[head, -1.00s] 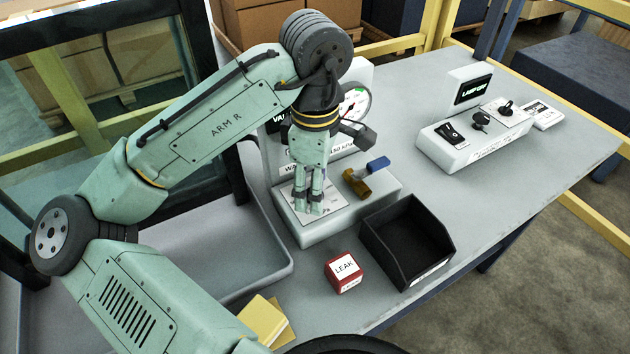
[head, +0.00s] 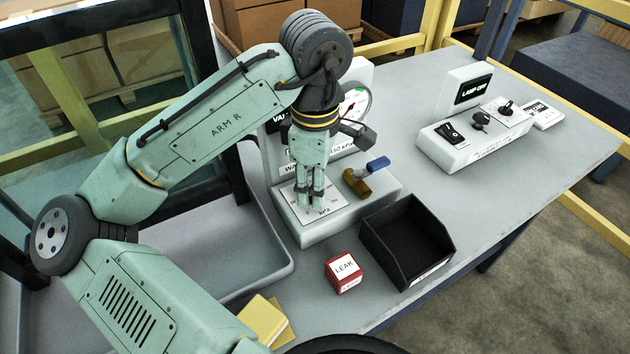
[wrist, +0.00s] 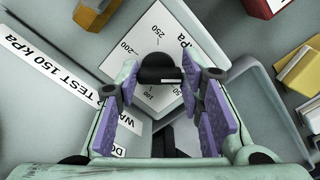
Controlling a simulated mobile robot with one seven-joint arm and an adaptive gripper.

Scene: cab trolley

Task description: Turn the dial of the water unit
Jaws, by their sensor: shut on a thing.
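The water unit (head: 345,222) is a grey box with a white scale plate (head: 333,209) on top. Its black dial (wrist: 160,66) shows in the wrist view over the plate, which carries kPa marks such as 100, 150, 200 and 250. My gripper (head: 311,208) points down at the plate. In the wrist view my gripper (wrist: 165,82) is shut on the dial, with purple pads on both sides of it. In the head view the fingers hide the dial. A round gauge (head: 354,105) on the upright panel behind is partly hidden by my arm.
A brass valve (head: 357,183) with a blue handle (head: 378,164) stands close right of my gripper. A black bin (head: 436,267) and a red LEAK cube (head: 344,273) are in front. A lamp unit (head: 470,148) stands further right. A grey tray (head: 230,250) lies left.

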